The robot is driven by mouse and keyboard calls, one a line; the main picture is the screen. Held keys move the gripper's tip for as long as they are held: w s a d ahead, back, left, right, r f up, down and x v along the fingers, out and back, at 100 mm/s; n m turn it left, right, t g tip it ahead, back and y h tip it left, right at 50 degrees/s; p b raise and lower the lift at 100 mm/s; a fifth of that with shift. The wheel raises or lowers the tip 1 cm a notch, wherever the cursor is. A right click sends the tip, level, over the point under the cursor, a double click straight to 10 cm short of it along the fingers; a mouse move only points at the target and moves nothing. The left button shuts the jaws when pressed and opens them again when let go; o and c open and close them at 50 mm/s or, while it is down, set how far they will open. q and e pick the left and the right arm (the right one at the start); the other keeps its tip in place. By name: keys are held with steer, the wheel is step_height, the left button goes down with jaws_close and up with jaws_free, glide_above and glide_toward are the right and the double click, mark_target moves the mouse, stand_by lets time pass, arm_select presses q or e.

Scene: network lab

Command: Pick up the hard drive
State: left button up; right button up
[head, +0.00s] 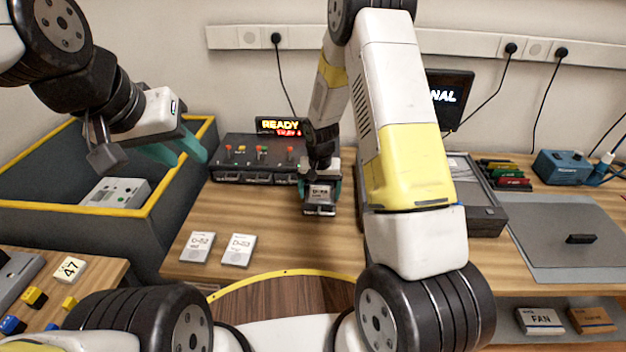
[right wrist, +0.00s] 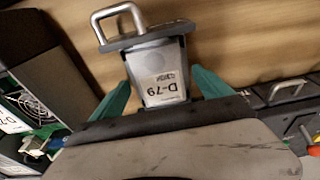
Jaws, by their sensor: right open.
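A grey hard drive labelled D-79 (right wrist: 163,72) with a metal handle is in the right wrist view; it also shows in the head view (head: 320,194), partly hidden by my gripper. My right gripper (head: 321,186) is open, with its teal fingers on either side of the drive in the right wrist view (right wrist: 160,88). I cannot tell whether the fingers touch it. My left gripper (head: 178,148) is open and empty above the edge of a dark bin. Two flat white labelled pieces, one on the left (head: 197,246) and one on the right (head: 239,249), lie on the table.
A black drive dock (head: 255,160) with a READY sign (head: 279,127) stands behind my right gripper. An open dark case (head: 484,207) is to the right. The yellow-rimmed bin (head: 150,205) at left holds a grey device (head: 117,191). A grey mat (head: 560,245) lies far right.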

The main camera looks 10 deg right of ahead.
steer(key=c, duration=1.7)
steer(key=shift+r, duration=0.15)
